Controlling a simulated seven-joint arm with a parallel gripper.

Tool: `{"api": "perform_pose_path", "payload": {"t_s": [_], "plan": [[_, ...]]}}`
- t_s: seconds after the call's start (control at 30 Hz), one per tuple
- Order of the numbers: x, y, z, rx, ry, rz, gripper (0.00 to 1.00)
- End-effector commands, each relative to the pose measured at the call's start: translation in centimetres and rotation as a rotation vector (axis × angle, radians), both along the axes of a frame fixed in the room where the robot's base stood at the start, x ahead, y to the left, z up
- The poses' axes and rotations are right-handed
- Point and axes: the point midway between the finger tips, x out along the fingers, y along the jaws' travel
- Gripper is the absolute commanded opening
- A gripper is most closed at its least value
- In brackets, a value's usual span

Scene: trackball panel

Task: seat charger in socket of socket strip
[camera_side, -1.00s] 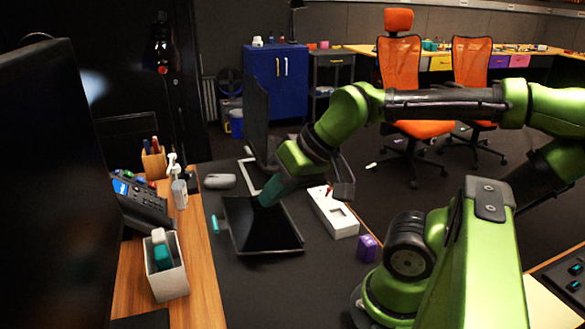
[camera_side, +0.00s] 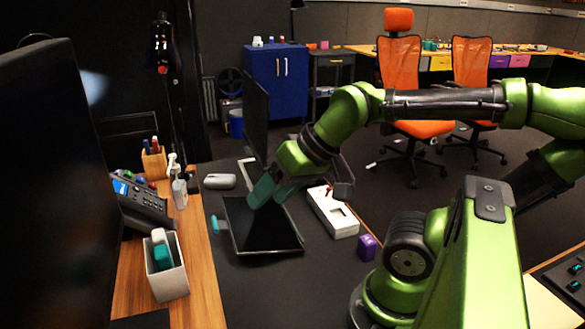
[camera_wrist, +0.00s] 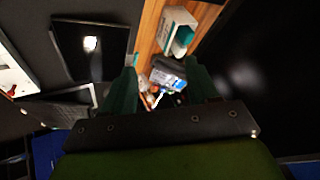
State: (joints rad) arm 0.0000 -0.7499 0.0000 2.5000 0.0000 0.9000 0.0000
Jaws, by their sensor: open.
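A white block with a dark recess and a red part (camera_side: 333,211), apparently the socket strip, lies on the dark desk mat right of my gripper. It also shows, cut off, at the left edge of the wrist view (camera_wrist: 14,77). A small purple block (camera_side: 367,247), possibly the charger, sits on the mat nearer the camera, apart from the strip. My gripper (camera_side: 267,197) is open and appears empty, with teal fingers above the far part of a black panel (camera_side: 265,228). In the wrist view both fingers (camera_wrist: 160,85) stand apart. I see no purple block there.
A desk phone (camera_side: 143,203), a spray bottle (camera_side: 180,190) and a white box with teal and white items (camera_side: 166,275) stand on the wooden strip at left. A grey mouse (camera_side: 220,181) and a monitor (camera_side: 256,118) are behind. The front mat is clear.

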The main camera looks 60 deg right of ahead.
Motion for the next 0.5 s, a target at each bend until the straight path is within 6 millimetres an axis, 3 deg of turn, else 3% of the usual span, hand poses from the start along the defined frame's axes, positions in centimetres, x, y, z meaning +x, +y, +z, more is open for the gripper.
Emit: {"api": "perform_pose_path", "payload": {"t_s": [0.33,0.43,0.5], "plan": [[0.1,-0.4,-0.1,0.001,0.004,-0.016,0.65],[0.7,-2.4,-1.2,0.006,0.057,-0.097,0.65],[1.4,-5.2,-2.2,0.011,0.124,-0.191,0.65]]}}
